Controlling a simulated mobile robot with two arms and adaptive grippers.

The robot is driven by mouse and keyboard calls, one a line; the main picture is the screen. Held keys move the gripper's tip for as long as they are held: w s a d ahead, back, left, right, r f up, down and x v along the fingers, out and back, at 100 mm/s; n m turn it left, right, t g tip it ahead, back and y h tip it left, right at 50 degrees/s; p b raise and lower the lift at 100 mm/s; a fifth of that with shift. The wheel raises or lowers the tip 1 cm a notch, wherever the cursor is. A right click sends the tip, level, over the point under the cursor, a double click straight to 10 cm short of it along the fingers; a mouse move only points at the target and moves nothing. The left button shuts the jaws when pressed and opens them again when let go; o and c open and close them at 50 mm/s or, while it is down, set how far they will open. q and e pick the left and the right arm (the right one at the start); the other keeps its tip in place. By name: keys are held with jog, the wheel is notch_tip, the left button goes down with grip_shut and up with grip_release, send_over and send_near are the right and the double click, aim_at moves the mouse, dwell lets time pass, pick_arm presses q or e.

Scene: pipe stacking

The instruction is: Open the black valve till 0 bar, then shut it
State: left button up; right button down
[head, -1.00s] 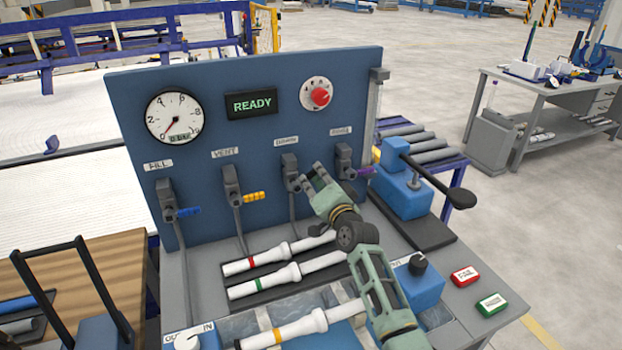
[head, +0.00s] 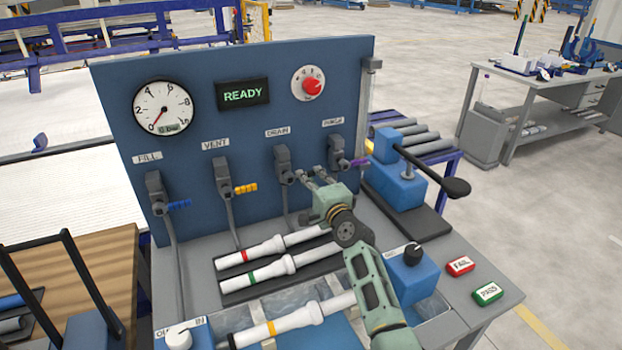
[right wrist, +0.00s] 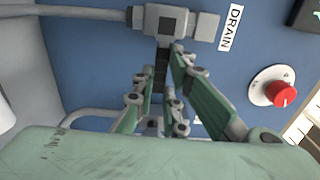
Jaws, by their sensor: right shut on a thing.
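The black valve is the one labelled DRAIN (head: 284,166), the third of the row on the blue panel. Its black handle (right wrist: 161,72) shows between my fingers in the right wrist view. My right gripper (head: 313,177) is shut on this handle; it also shows in the right wrist view (right wrist: 165,75). In the head view the fingers hide most of the handle. The round gauge (head: 163,107) has its red needle at the low end, and its small readout appears to show 0 bar. My left gripper is not in view.
Blue-handled FILL (head: 158,195), yellow-handled VENT (head: 226,177) and purple-handled PURGE (head: 337,155) valves flank the DRAIN valve. The display (head: 243,94) reads READY. White pipes (head: 270,246) lie below. A black-knobbed lever (head: 456,187) stands to the right.

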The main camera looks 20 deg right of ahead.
jog(key=shift+f, duration=0.15)
jog(key=c, duration=1.8)
grip_release()
jog(key=s, duration=1.2)
jog(key=shift+d, duration=0.2)
